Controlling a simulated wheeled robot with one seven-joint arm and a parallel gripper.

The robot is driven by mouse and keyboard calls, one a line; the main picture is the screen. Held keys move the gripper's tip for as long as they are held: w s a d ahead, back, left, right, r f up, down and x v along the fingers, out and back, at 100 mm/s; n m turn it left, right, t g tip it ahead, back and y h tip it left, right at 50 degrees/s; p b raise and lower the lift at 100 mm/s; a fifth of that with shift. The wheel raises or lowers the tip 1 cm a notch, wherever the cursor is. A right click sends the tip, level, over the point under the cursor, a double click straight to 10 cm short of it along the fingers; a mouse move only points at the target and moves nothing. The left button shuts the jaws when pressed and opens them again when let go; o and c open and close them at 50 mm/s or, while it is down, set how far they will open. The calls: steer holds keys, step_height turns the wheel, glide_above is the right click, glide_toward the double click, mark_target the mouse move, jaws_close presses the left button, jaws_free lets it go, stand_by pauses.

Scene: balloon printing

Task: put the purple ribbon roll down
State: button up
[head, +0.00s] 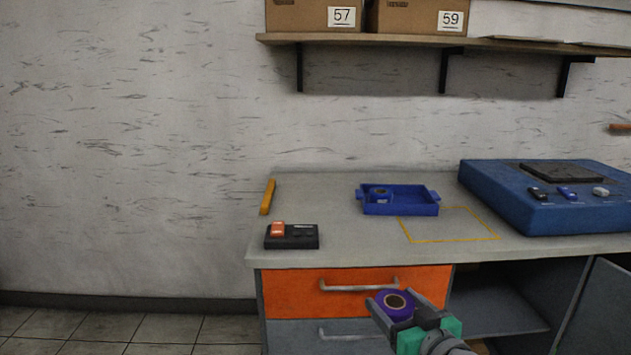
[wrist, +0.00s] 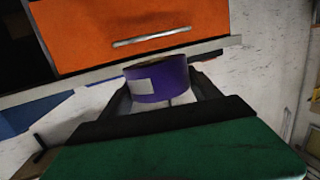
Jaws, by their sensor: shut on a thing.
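The purple ribbon roll (head: 396,304) has a brown core and shows in front of the orange drawer in the head view. My gripper (head: 392,303) is shut on it, with one finger on each side. In the wrist view the purple ribbon roll (wrist: 158,82) sits between the two dark fingers of my gripper (wrist: 160,90), and a pale label shows on its side. The roll is held in front of the cabinet, lower in the picture than the worktop.
A grey worktop (head: 340,213) carries a blue tray (head: 400,208) with a small item in it, a yellow-outlined square (head: 450,239), a black box with an orange switch (head: 291,236), a yellow stick (head: 268,196) and a blue machine (head: 545,205). The orange drawer (head: 345,292) is closed.

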mark_target(393, 294)
step_height(393, 294, up, 18)
steer(key=w+p, duration=0.2)
steer(key=p, duration=2.5)
steer(key=shift+w+f+p, duration=0.15)
steer(key=shift+f+p, duration=0.05)
steer(key=shift+p, duration=0.1)
